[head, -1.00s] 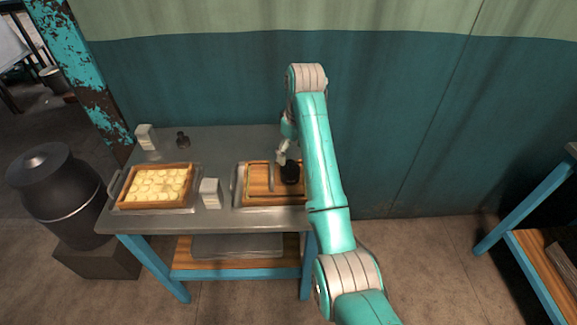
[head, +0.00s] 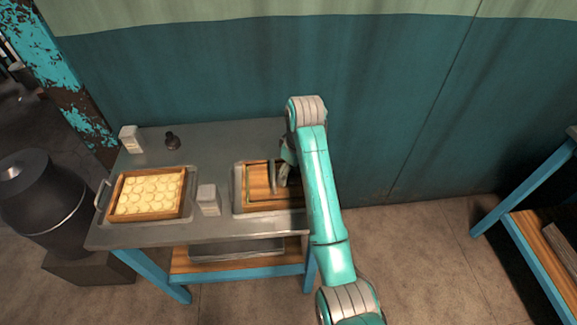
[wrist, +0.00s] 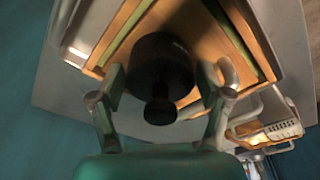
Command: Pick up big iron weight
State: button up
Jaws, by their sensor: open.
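The big iron weight (wrist: 160,70) is a dark cylinder with a narrower knob, seen in the wrist view. It is on the right-hand wooden tray (wrist: 117,33), which also shows in the head view (head: 243,204). My gripper (wrist: 160,88) is open, with one finger on each side of the weight. I cannot tell whether the fingers touch it. In the head view my gripper (head: 283,175) is low over that tray, and the weight is hidden behind the gripper and arm.
On the grey metal table (head: 225,140) stand a left tray of pale round pieces (head: 148,193), a white carton (head: 208,199) between the trays, another carton (head: 131,138) and a small dark weight (head: 172,140) at the back. A dark barrel (head: 45,205) stands left.

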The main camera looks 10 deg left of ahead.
jog(key=shift+f, duration=0.2)
jog(key=c, duration=1.3)
jog(key=shift+r, duration=0.1)
grip_shut()
